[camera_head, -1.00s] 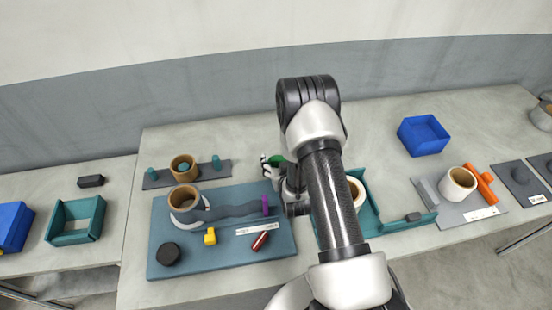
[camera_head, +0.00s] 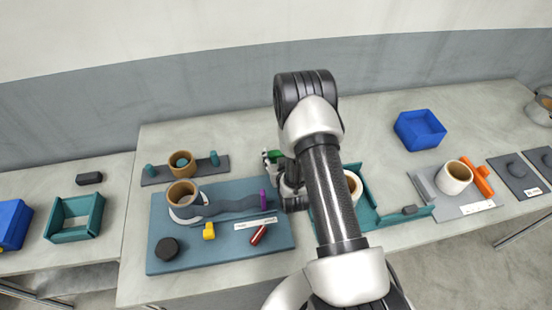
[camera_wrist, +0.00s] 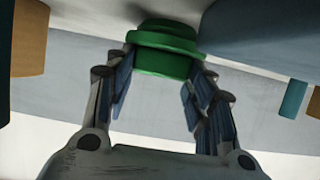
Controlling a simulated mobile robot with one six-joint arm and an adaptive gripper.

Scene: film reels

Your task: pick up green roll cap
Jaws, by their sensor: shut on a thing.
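The green roll cap (camera_wrist: 165,50) is a stepped round piece with a wider rim, held between the fingertips in the wrist view. My gripper (camera_wrist: 162,72) is shut on it from both sides. In the head view the green cap (camera_head: 274,155) shows as a small patch by my gripper (camera_head: 270,160), behind the right back corner of the blue-grey mat. My arm hides much of it. A dark patch lies beside the cap in the wrist view; I cannot tell whether the cap touches the table.
The blue-grey mat (camera_head: 165,215) bears a tan roll (camera_head: 182,193), a yellow piece (camera_head: 209,231) and a red cylinder (camera_head: 258,235). A grey strip (camera_head: 205,170) with another tan roll lies behind. A teal tray (camera_head: 385,215) stands right of my arm; a blue bin (camera_head: 420,130) is farther right.

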